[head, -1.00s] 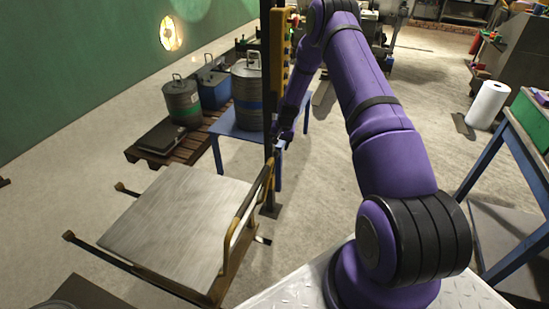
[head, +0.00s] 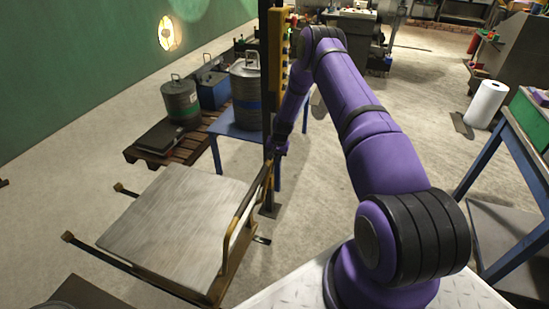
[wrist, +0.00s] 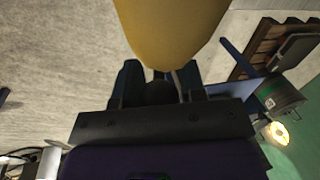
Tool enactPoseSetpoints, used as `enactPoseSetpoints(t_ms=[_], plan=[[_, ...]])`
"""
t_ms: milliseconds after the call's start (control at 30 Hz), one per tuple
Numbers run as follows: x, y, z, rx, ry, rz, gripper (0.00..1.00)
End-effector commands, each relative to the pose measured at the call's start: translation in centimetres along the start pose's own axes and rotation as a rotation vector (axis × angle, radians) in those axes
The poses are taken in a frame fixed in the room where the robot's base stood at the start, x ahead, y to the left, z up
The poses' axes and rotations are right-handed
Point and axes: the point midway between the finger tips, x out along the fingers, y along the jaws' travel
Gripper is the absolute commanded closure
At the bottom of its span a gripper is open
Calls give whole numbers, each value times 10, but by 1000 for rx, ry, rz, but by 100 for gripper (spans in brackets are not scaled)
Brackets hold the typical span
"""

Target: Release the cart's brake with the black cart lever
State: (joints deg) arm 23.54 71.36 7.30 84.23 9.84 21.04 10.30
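The cart stands at the lower left in the head view, with a flat grey deck (head: 170,220) and a yellow hand rail (head: 232,225) on its right side. My gripper (head: 278,152) is at the upper end of this rail, close to the dark column; it is small and dark there. In the wrist view my gripper's fingers (wrist: 160,85) sit apart, with a dark rounded shape between them. A large yellow part covers their upper ends, so whether they grip anything is hidden. I cannot pick out the black cart lever for certain; a small dark piece (head: 262,240) lies low beside the rail's foot.
A dark column with a yellow button panel (head: 279,55) stands just behind my gripper. Behind it are a blue table (head: 225,130) with a metal canister (head: 246,90) and a pallet (head: 180,150) with another canister. Open floor lies left of the cart.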

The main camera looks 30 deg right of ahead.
Motion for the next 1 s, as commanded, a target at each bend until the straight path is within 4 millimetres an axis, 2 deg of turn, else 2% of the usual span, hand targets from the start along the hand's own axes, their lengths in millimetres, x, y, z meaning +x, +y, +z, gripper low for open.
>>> enactPoseSetpoints(t_ms=[33, 133, 167, 533, 1000], plan=[[0, 0, 0, 0, 0, 0, 74], [0, 0, 0, 0, 0, 0, 97], [0, 0, 0, 0, 0, 0, 100], [0, 8, 1, 1, -1, 1, 100], [5, 40, 8, 6, -2, -14, 100]])
